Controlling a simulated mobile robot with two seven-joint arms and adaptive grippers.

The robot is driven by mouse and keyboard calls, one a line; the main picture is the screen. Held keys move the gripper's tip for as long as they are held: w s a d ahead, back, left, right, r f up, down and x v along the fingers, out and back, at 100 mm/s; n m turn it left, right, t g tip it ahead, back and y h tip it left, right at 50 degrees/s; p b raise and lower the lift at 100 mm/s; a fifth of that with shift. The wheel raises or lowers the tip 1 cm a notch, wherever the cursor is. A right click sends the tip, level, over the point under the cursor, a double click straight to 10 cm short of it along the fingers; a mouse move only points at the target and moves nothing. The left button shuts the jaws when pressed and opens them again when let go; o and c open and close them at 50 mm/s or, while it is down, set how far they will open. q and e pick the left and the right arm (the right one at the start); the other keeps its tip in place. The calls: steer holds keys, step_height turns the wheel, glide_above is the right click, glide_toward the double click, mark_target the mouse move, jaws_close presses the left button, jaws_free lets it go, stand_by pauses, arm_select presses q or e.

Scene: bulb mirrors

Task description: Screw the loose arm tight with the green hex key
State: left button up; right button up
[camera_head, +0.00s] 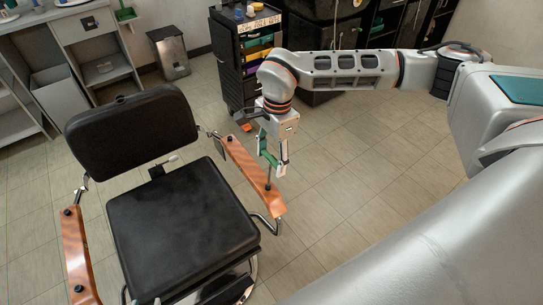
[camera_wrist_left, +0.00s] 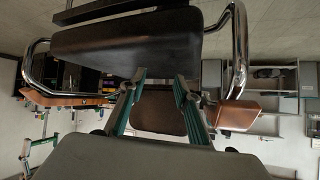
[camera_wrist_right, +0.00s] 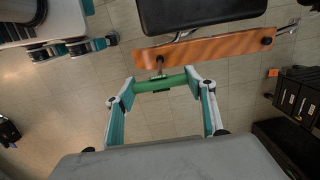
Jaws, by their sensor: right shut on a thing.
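A chair with a black seat (camera_head: 180,222) has two wooden arms. The right-hand wooden arm (camera_head: 247,172) lies beneath my right gripper (camera_head: 272,157). That gripper is shut on the green hex key (camera_wrist_right: 160,83), whose green handle lies across between the fingertips. The key's dark shaft reaches the front end of this wooden arm (camera_wrist_right: 205,47); I cannot tell whether it sits in the bolt. The other wooden arm (camera_head: 76,252) is at the left.
A black tool cabinet (camera_head: 232,85) stands behind the chair. A bin (camera_head: 170,53) and a grey workbench (camera_head: 90,32) stand at the back left. The chair's bent metal tubes (camera_wrist_left: 238,50) are near my left gripper. The tiled floor right of the chair is clear.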

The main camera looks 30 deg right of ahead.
steer(key=shift+f+b, duration=0.3)
steer(key=shift+f, duration=0.4)
steer(key=o, duration=0.7)
steer(key=shift+a, duration=0.1)
steer(key=shift+c, duration=0.2)
steer(key=c, duration=0.9)
